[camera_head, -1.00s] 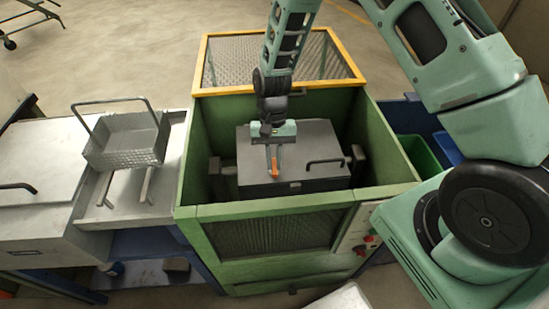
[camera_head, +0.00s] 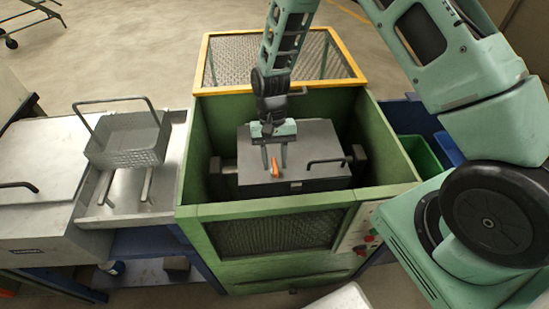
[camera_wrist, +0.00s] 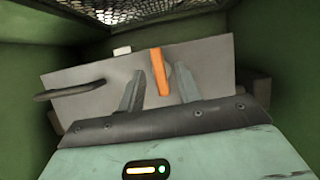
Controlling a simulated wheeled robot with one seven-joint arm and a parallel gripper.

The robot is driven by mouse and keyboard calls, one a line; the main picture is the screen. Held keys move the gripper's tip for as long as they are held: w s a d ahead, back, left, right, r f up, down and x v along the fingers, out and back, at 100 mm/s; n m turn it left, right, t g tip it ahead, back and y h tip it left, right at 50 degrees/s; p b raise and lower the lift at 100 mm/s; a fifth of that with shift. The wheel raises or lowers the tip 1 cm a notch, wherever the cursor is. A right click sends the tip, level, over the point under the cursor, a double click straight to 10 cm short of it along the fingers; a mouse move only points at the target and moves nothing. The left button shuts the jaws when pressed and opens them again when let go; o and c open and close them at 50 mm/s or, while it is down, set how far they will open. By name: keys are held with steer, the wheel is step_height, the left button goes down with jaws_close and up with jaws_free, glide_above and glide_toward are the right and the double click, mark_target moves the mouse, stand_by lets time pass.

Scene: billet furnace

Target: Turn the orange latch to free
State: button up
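The orange latch (camera_head: 275,167) sits on the grey lid (camera_head: 318,149) of a box inside the green furnace housing. In the wrist view the latch (camera_wrist: 160,72) is a narrow upright bar, tilted slightly. My gripper (camera_head: 275,160) is above the lid, pointing down. Its two fingers are apart, one on each side of the latch, and it is open. In the wrist view a gap shows between the latch and each finger of my gripper (camera_wrist: 160,92). The lower end of the latch is close to the dark palm edge.
A dark handle (camera_head: 328,162) stands on the lid right of the latch. The green housing walls (camera_head: 203,160) surround the box closely, with a yellow-framed mesh cover (camera_head: 225,62) raised behind. A wire basket (camera_head: 128,140) stands on the metal table at the left.

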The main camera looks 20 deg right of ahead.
steer(key=b+v, duration=0.2)
steer(key=v, duration=1.5)
steer(key=shift+w+r+b, duration=0.15)
steer(key=shift+b, duration=0.2)
steer(key=shift+d, duration=0.1)
steer(key=s+a+r+n+t, duration=0.2)
steer(key=s+a+r+n, duration=0.3)
steer(key=s+a, duration=0.5)
steer(key=s+d+n+t, duration=0.1)
steer(key=s+n, duration=0.5)
steer(key=s, duration=1.1)
steer(key=shift+d+r+t+h, duration=0.2)
steer(key=shift+d+t+h, duration=0.1)
steer(key=shift+t, duration=0.3)
steer(key=shift+c, duration=0.3)
